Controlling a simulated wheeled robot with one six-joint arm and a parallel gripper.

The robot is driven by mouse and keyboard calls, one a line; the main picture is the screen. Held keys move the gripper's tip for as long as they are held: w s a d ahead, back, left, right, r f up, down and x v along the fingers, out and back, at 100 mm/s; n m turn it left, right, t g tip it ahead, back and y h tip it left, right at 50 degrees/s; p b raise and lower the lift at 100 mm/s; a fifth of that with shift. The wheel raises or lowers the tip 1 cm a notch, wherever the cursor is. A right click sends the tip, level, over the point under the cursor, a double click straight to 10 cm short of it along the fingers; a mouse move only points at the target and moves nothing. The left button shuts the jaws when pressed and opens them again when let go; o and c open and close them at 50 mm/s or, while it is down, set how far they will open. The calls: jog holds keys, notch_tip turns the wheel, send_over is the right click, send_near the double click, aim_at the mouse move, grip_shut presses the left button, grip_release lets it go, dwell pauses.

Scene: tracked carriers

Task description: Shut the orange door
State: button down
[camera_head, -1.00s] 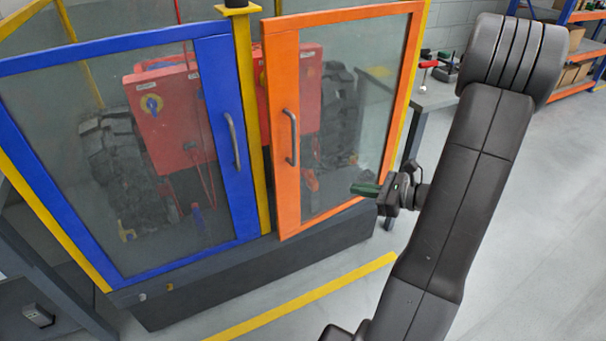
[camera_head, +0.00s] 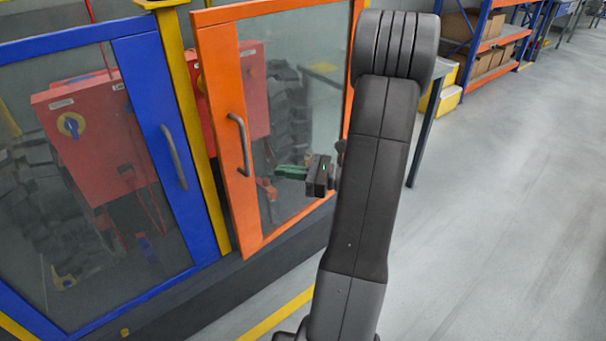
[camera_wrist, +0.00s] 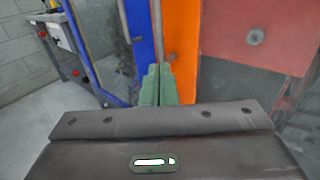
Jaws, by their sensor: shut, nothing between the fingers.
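The orange door (camera_head: 232,150) has an orange frame around a clear pane and a grey bar handle (camera_head: 241,146) on its left side. Its handle-side edge stands a little out from the yellow post (camera_head: 186,110), so it looks slightly ajar. My gripper (camera_head: 280,172) has green fingers, shut and empty, in front of the pane to the right of the handle. I cannot tell whether it touches the door. In the wrist view the shut fingers (camera_wrist: 158,82) point toward the orange upright (camera_wrist: 180,50). My arm hides the door's lower right part.
A blue-framed door (camera_head: 165,140) with its own handle is left of the post. Red machinery (camera_head: 85,125) shows behind the panes. A dark base runs below the doors. Shelves with boxes (camera_head: 490,50) stand at the back right. The grey floor (camera_head: 490,220) at right is clear.

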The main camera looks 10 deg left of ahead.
send_near(241, 156)
jog(key=s+a, duration=0.3)
jog(key=shift+s+a+f, duration=0.1)
jog(key=shift+a+f, duration=0.1)
jog(key=w+a, duration=0.2)
jog(key=a, duration=0.1)
jog(key=w+a, duration=0.1)
jog(key=a, duration=0.1)
jog(key=shift+r+p, duration=0.1)
jog(key=shift+p, duration=0.2)
jog(key=shift+w+r, duration=0.15)
jog(key=shift+a, duration=0.1)
